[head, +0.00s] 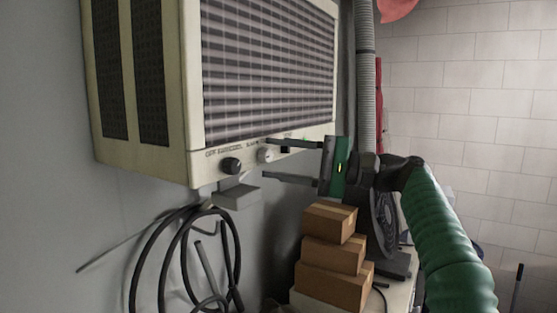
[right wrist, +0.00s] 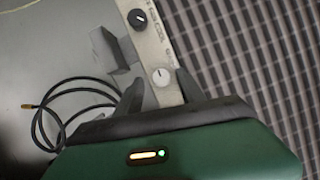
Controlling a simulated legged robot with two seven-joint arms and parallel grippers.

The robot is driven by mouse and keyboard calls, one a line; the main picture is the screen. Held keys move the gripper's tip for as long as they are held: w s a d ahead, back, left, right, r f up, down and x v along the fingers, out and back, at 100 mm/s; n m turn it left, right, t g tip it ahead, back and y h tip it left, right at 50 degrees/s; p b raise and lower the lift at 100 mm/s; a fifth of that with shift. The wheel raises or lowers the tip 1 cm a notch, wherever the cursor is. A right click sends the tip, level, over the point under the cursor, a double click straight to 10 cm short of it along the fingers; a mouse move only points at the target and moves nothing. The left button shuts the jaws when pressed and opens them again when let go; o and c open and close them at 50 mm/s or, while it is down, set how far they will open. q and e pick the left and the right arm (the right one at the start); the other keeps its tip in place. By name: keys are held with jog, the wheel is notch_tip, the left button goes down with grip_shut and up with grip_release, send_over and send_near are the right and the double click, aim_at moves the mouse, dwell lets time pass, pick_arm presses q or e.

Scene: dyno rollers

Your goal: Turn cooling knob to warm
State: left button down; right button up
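A cream wall unit (head: 190,100) with a slatted grille carries two knobs on its lower front strip. The black knob (head: 231,165) is on the left, and it also shows in the right wrist view (right wrist: 138,19). The pale knob (head: 265,155) is to its right, and it also shows in the right wrist view (right wrist: 160,76). The small lettering above the knobs is too blurred to read fully. My right gripper (head: 265,158) is open, with one finger above and one below the pale knob's level. Whether the fingers touch it I cannot tell. My left gripper is out of view.
A grey bracket box (head: 236,196) hangs just under the unit. A black hose (head: 160,255) is coiled on the wall below. Stacked cardboard boxes (head: 335,255) and a dark fan (head: 384,220) stand beneath my right arm. A grey pipe (head: 365,80) runs down behind the gripper.

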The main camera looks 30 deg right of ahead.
jog(key=shift+d, duration=0.1)
jog(key=shift+s+d+f, duration=0.1)
jog(key=shift+s+d, duration=0.05)
jog(key=shift+d, duration=0.15)
jog(key=v, duration=1.5)
jog(key=shift+s+d, duration=0.25)
jog(key=shift+s, duration=0.05)
